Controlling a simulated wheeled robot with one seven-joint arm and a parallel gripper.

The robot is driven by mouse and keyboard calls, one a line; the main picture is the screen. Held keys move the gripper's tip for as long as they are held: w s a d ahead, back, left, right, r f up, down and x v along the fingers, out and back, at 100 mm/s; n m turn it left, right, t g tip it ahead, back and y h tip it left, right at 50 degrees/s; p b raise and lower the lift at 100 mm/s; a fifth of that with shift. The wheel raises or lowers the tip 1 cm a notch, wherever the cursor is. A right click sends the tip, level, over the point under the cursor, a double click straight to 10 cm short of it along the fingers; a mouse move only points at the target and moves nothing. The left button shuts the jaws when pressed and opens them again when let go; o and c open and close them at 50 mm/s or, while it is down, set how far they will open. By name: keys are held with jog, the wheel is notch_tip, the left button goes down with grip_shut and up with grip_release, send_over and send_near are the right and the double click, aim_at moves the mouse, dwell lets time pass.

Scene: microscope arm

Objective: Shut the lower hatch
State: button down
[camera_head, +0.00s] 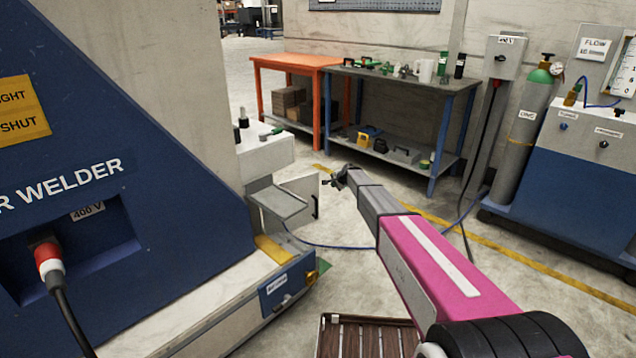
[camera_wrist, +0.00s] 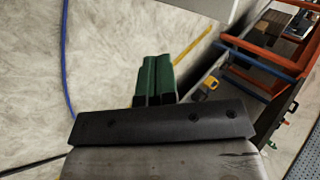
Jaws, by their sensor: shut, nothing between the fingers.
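A white hatch door (camera_head: 301,190) with a black handle (camera_head: 316,207) stands swung open on the side of the white machine head (camera_head: 264,155). I take it to be the lower hatch, but no label on it can be read. A grey plate (camera_head: 279,201) juts out beside it, below the machine head. My gripper (camera_head: 333,180) is a little to the right of the door in the picture, empty and apart from it as far as I can tell. In the wrist view my gripper's green fingers (camera_wrist: 154,78) are together. A pale panel edge (camera_wrist: 185,9) crosses the top there; I cannot tell which part it is.
The blue welder housing (camera_head: 110,170) fills the left. A small blue labelled box (camera_head: 287,286) sits on the base below the hatch. A slatted brown pallet (camera_head: 365,338) lies in front. A workbench (camera_head: 400,82) and orange table (camera_head: 290,60) stand behind. A blue cable (camera_head: 335,247) crosses the floor.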

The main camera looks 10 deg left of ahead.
jog(key=w+a+m, duration=0.1)
jog(key=w+a, duration=0.3)
jog(key=w, duration=0.2)
send_near(315, 182)
jog(key=shift+t+y, duration=0.3)
jog(key=shift+t, duration=0.1)
jog(key=x, duration=0.4)
jog(key=f+x, duration=0.1)
jog(key=x, duration=0.1)
jog(key=shift+s+d, duration=0.35)
jog(key=shift+d, duration=0.05)
jog(key=shift+w+a, duration=0.3)
jog(key=shift+w, duration=0.05)
